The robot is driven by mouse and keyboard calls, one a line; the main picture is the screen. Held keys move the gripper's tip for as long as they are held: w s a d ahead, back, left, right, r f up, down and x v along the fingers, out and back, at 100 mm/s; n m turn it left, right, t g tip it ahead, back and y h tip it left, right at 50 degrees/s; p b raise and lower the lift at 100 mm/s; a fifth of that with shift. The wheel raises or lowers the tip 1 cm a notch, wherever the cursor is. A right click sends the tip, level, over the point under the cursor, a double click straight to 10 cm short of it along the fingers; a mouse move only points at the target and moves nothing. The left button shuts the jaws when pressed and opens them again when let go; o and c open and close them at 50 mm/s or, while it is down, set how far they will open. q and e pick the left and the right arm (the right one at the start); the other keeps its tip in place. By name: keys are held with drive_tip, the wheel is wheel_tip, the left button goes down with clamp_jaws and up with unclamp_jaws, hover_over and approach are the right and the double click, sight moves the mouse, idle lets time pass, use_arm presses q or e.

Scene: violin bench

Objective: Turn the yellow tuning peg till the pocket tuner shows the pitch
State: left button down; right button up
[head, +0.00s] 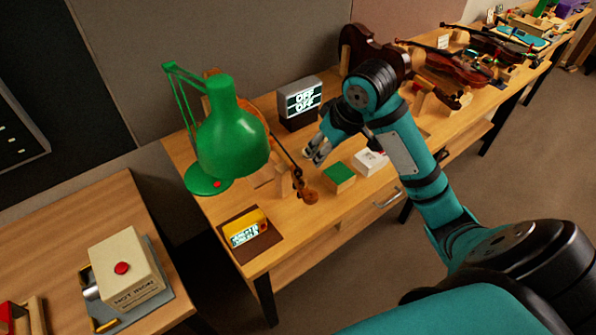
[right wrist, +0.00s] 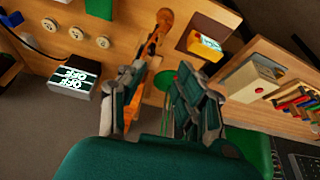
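A violin stands behind the green lamp, its scroll (head: 310,197) pointing toward the bench's front; the lamp hides much of its body. In the right wrist view the violin's neck and scroll (right wrist: 160,27) show beyond the fingers. I cannot make out the yellow peg. A small yellow device with a lit display, seemingly the pocket tuner (head: 245,229), lies on a brown mat at the near left corner; its reading is too small to tell. My right gripper (head: 317,150) is open and empty, above and behind the scroll. It also shows in the right wrist view (right wrist: 162,95). My left gripper is out of view.
The green lamp (head: 230,140) stands close left of the violin. A box showing "OFF" twice (head: 300,101) stands at the back. More violins (head: 452,65) lie farther right.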

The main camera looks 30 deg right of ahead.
drive_tip(key=b, duration=0.2)
approach(303, 179)
drive_tip(key=p+x, duration=0.2)
drive_tip(key=x, duration=0.8)
drive_tip(key=shift+w+f, duration=0.1)
clamp_jaws()
